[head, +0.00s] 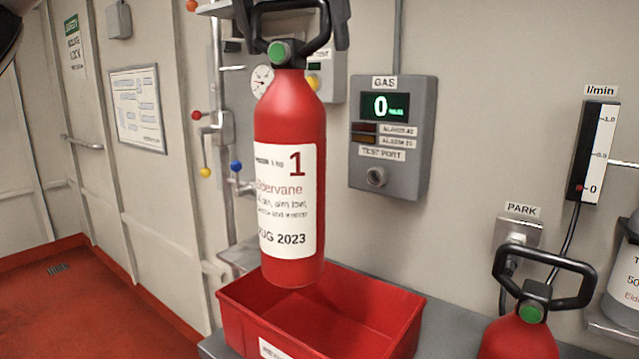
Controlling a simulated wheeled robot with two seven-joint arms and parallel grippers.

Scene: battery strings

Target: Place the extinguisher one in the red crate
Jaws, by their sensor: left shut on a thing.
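The extinguisher one (288,120) is a red cylinder with a white label bearing a large 1. It hangs upright with its base over the opening of the red crate (395,335), near the crate's left and back walls. How far the base is above the crate floor is hard to tell. My left gripper (292,14) is at the top edge of the head view, shut on the extinguisher's black handle; much of it is cut off. The part of the crate's inside that I see is empty. My right gripper is not in view.
The crate stands on a grey bench (445,330). Another red extinguisher (518,340) with a black handle stands right of it. The gas panel (392,140), pipes and valves (215,130) line the wall behind. Red floor (90,310) is clear at left.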

